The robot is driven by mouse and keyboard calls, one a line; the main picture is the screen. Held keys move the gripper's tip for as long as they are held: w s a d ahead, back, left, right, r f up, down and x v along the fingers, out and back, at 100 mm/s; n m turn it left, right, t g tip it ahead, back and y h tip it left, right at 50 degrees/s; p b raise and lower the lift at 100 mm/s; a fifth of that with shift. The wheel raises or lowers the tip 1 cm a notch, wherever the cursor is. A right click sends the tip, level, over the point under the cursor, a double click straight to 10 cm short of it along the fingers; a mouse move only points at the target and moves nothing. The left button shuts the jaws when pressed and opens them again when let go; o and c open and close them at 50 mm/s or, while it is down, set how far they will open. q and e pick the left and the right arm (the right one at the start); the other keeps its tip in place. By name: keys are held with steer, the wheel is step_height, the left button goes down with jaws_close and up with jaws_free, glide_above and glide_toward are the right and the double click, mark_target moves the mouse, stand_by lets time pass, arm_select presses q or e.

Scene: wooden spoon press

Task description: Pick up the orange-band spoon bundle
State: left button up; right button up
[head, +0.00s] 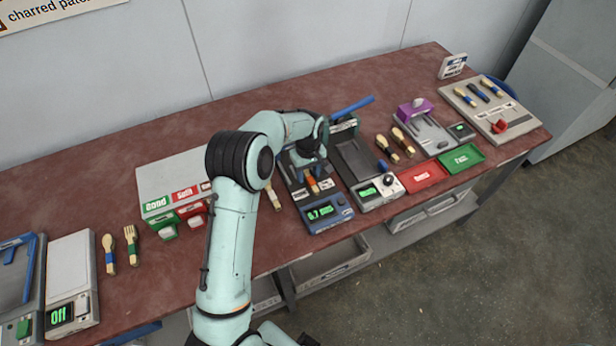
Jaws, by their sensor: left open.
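A small piece with an orange band (313,185) lies on the bed of the blue-fronted press (328,214), whose display is lit green. It appears to be the orange-band spoon bundle, but most of it is hidden by my gripper and the press. My left gripper (306,172) is open and reaches down over the press, close to the orange band. I cannot tell whether its fingers touch the bundle. My right gripper is not in view.
A grey press (358,160) with a blue lever stands right of the blue one. Further right are dark-banded spoons (402,142), a red tray (422,174) and a green tray (461,158). A white box (165,178) stands left; the table (110,195) is clear behind the spoon and fork.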

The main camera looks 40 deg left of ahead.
arm_select(q)
jaws_close()
steer(key=shift+r, duration=0.1)
